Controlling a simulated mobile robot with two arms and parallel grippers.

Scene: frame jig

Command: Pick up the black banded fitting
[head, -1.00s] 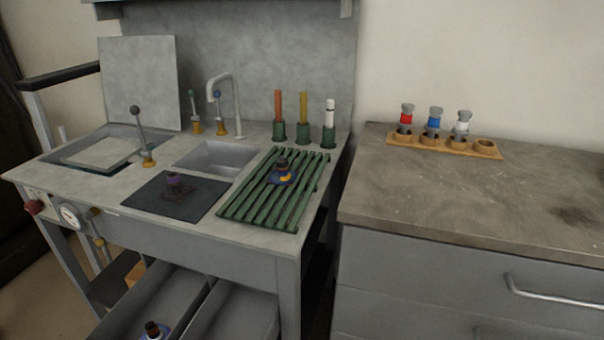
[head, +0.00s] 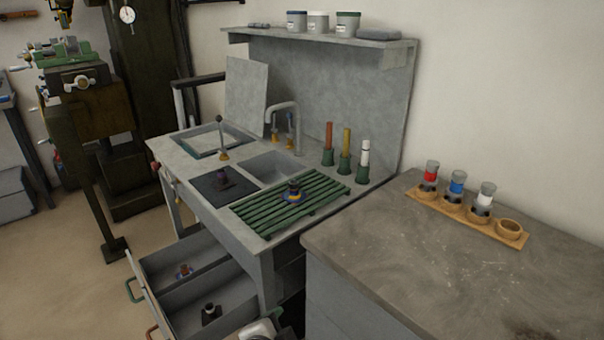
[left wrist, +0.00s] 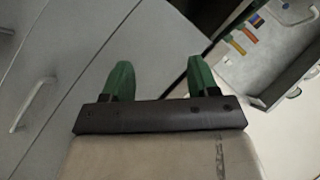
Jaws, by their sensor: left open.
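A dark fitting (head: 210,314), which looks like the black banded one, stands in the near compartment of the open drawer (head: 164,305). It is small, so its band is hard to make out. My left gripper shows in the left wrist view (left wrist: 158,82) with its two green fingers apart and nothing between them. In the head view only a pale part of my left arm shows at the bottom edge, to the right of the dark fitting. The fitting cannot be made out in the left wrist view. My right gripper is out of view.
Red, blue and white banded fittings stand in a wooden rack (head: 482,222) whose nearest socket is empty. Another fitting (head: 184,271) is in the drawer's far compartment. The counter (head: 400,270) is largely bare.

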